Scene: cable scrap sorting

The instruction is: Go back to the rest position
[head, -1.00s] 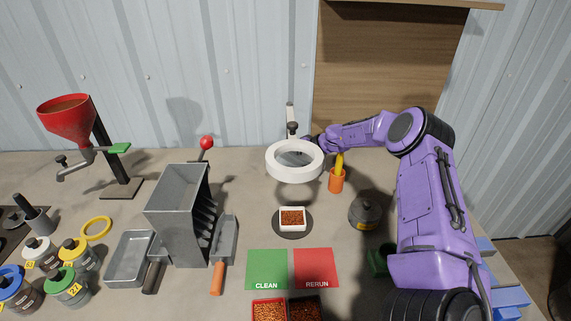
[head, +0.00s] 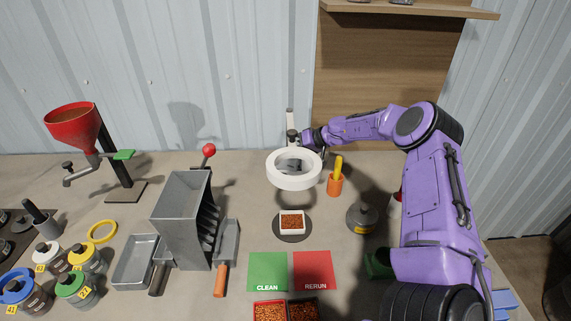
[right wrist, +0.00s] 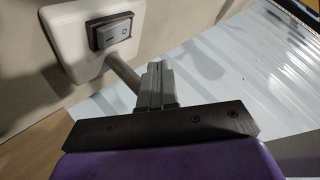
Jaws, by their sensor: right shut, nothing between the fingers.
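My right arm (head: 437,190) comes in from the right and reaches to the back of the white ring lamp (head: 268,170). Its hand is beside the lamp's post; the fingertips are hard to make out in the head view. In the right wrist view my right gripper (right wrist: 155,86) is shut and empty. A white housing with a grey rocker switch (right wrist: 113,33) shows just beyond the fingers, with a grey rod beside them. I cannot tell whether they touch. My left gripper is not in view.
Under the lamp a white dish (head: 292,223) of granules sits on a dark disc. A grey chute (head: 181,220) and a red funnel (head: 73,128) stand on the left.

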